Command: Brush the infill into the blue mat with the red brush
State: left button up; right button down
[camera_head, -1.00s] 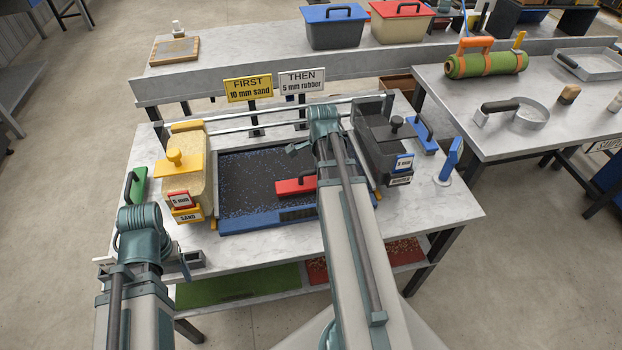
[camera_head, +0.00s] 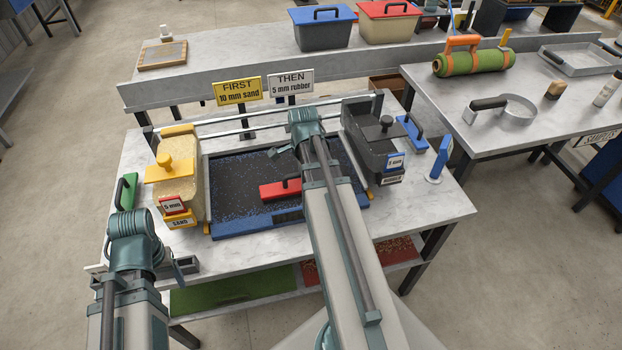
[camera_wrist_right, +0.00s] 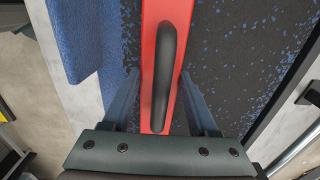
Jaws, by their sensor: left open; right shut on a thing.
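The blue mat (camera_head: 240,227) lies on the workbench, its plain blue edge showing at the front. Dark infill (camera_head: 232,180) with blue flecks covers most of it. In the right wrist view the dark, flecked infill (camera_wrist_right: 235,50) lies right of the brush and the blue mat (camera_wrist_right: 78,45) at left. The red brush (camera_head: 272,193) rests on the mat near its front middle. My right gripper (camera_wrist_right: 160,95) is shut on the brush's black handle (camera_wrist_right: 165,60); in the head view my right arm hides it. My left gripper (camera_head: 180,268) is open and empty near the bench's front left.
A yellow-lidded sand box (camera_head: 180,190) stands left of the mat, a dark rubber box (camera_head: 378,145) right. A rail (camera_head: 240,125) runs behind, below two signs (camera_head: 237,90). A green-handled tool (camera_head: 125,193) lies at left. The front right of the bench is clear.

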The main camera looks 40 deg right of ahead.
dwell(0.3)
jog(key=shift+s+d, duration=0.35)
jog(key=shift+d, duration=0.4)
jog(key=shift+s+d, duration=0.3)
jog(key=shift+d, duration=0.4)
jog(key=shift+w, duration=0.1)
jog(key=shift+w+a, duration=1.95)
jog(key=shift+w, duration=0.25)
jog(key=shift+w+a, duration=1.9)
jog(key=shift+w, duration=0.25)
jog(key=shift+w+a, duration=1.95)
jog(key=shift+w, duration=0.25)
jog(key=shift+d, duration=0.1)
jog(key=shift+s+d, duration=0.35)
jog(key=shift+d, duration=0.35)
jog(key=shift+s+d, duration=0.35)
jog(key=shift+d, duration=0.35)
